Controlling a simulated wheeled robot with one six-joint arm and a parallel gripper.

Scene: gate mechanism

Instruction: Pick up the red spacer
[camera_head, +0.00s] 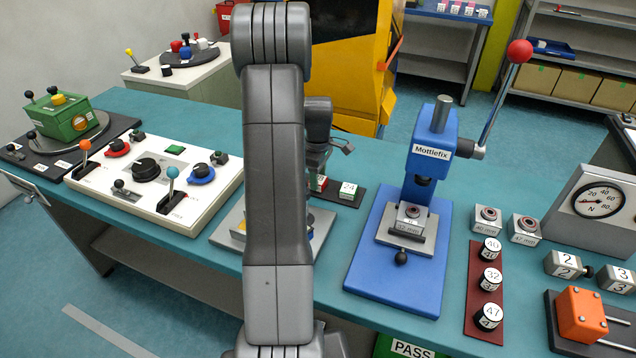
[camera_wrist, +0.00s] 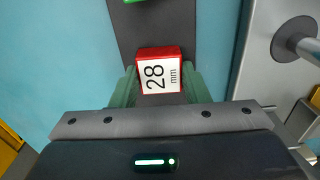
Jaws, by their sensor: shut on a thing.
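The red spacer (camera_wrist: 158,70) has a white top face marked 28 mm and shows in the middle of the wrist view. My gripper (camera_wrist: 161,88) is shut on it, with one green finger against each side. In the head view the red spacer (camera_head: 319,183) is a small red and white block under my gripper (camera_head: 319,176), partly hidden by my arm. It is over the dark strip (camera_wrist: 140,25), and I cannot tell whether it rests on it or is slightly raised.
A green spacer (camera_head: 348,190) marked 24 sits just right on the same strip. The blue press (camera_head: 432,150) with its red-knobbed lever stands further right. A white control panel (camera_head: 205,175) lies left. A metal plate (camera_wrist: 262,70) is right of the strip in the wrist view.

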